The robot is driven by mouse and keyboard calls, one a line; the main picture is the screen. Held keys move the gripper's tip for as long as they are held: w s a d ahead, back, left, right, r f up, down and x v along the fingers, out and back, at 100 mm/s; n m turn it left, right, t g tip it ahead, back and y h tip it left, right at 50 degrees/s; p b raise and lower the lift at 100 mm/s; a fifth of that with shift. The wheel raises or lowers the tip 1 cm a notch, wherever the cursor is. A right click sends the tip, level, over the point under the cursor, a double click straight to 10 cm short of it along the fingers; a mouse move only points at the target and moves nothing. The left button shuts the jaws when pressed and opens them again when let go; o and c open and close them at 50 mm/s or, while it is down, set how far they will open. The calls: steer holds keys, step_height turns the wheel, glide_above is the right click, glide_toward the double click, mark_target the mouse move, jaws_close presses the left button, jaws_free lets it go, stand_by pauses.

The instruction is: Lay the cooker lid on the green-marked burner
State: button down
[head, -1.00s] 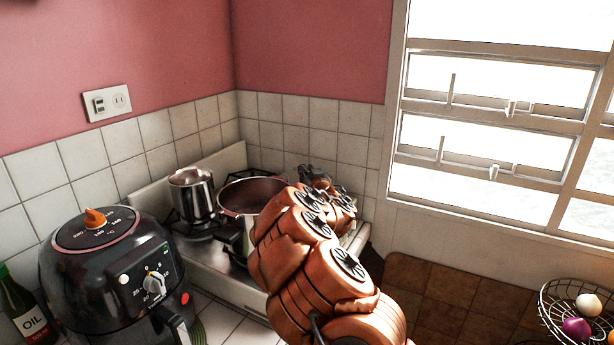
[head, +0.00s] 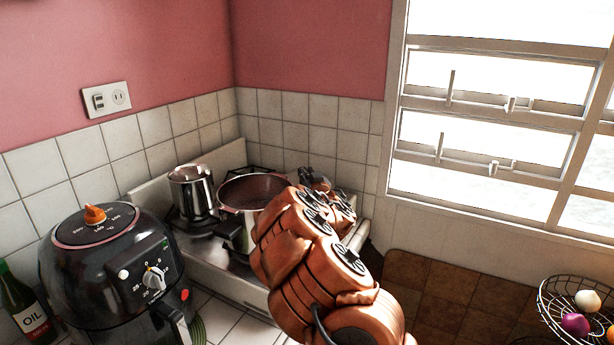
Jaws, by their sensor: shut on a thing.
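My gripper (head: 316,179) shows only as a small dark part beyond my copper-coloured arm, over the far right of the stove. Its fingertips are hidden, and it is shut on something. The cooker lid cannot be made out; the arm covers that spot. A large open pot (head: 236,192) stands on the stove, left of my gripper, its right side covered by my arm. A smaller steel pot (head: 192,194) stands left of it. No green mark shows on the visible part of the stove (head: 207,258).
A black air fryer (head: 105,275) stands at the front left, with an oil bottle (head: 30,312) beside it. Tiled walls close off the back and left. A window (head: 490,130) is at the right. A wire basket (head: 548,300) with several round items is at the lower right.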

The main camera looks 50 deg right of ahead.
steer(key=c, duration=1.1)
jaws_free()
steer(key=shift+f, duration=0.6)
steer(key=shift+c, duration=0.2)
steer(key=shift+o, duration=0.6)
steer(key=shift+f, duration=0.15)
steer(key=shift+r+p, duration=0.35)
steer(key=shift+r, duration=0.15)
steer(key=shift+s+a+r+b, duration=0.15)
steer(key=shift+s+a+b, duration=0.1)
steer(key=shift+s, duration=0.2)
steer(key=shift+s+a+r+b, duration=0.1)
steer(key=shift+s+a, duration=0.15)
steer(key=shift+s, duration=0.15)
steer(key=b+v, duration=0.2)
steer(key=v, duration=0.7)
steer(key=shift+s+a+r, duration=0.25)
steer(key=shift+s+r, duration=0.1)
steer(key=shift+r, duration=0.05)
steer(key=shift+s, duration=0.1)
